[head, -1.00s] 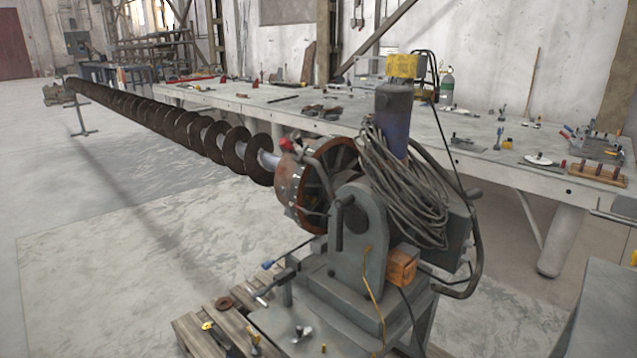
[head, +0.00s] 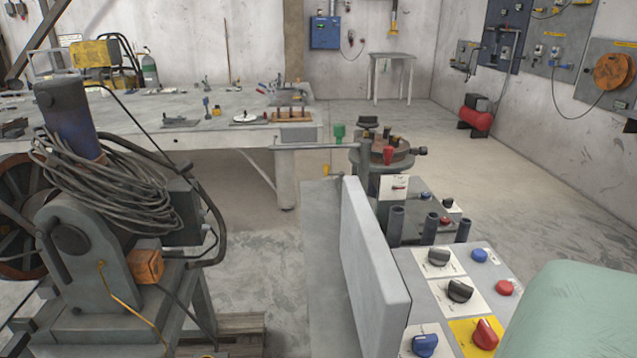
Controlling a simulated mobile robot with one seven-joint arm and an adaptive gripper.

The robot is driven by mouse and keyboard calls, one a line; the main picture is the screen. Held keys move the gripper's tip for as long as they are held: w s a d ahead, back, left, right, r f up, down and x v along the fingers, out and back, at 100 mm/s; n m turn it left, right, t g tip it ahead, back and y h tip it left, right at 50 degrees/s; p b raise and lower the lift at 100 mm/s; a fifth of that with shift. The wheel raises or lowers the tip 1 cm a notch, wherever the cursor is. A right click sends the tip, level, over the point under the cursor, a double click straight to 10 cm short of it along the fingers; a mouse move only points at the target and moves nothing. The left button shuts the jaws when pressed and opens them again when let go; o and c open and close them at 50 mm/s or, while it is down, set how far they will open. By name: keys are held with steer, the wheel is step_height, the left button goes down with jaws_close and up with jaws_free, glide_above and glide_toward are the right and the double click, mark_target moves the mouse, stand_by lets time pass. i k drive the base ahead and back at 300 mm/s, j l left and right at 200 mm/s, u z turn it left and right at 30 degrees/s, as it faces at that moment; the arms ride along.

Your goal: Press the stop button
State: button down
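A grey control panel (head: 413,273) stands at the lower right in the head view. On its top, a round red button (head: 505,288) sits below and right of a round blue button (head: 479,256). A red knob (head: 485,333) sits on a yellow plate near the bottom edge. Farther back are a smaller red button (head: 446,221) and a small blue one (head: 425,196). No label is readable, so I cannot tell which is the stop button. My gripper is not in view.
An upright grey plate (head: 372,275) stands along the panel's left side. Dark upright tubes (head: 396,226) rise behind the knobs. The auger positioner (head: 95,265) with coiled cable is at left. A long workbench (head: 225,137) stands behind it. Open floor (head: 530,200) lies at back right.

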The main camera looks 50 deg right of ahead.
mark_target(504, 288)
steer(key=k+z, duration=0.25)
steer(key=z, duration=0.2)
steer(key=k+l+z, duration=0.1)
steer(key=k+z, duration=0.2)
steer(key=z, duration=0.2)
steer(key=k+l+z, duration=0.2)
steer(key=z, duration=0.25)
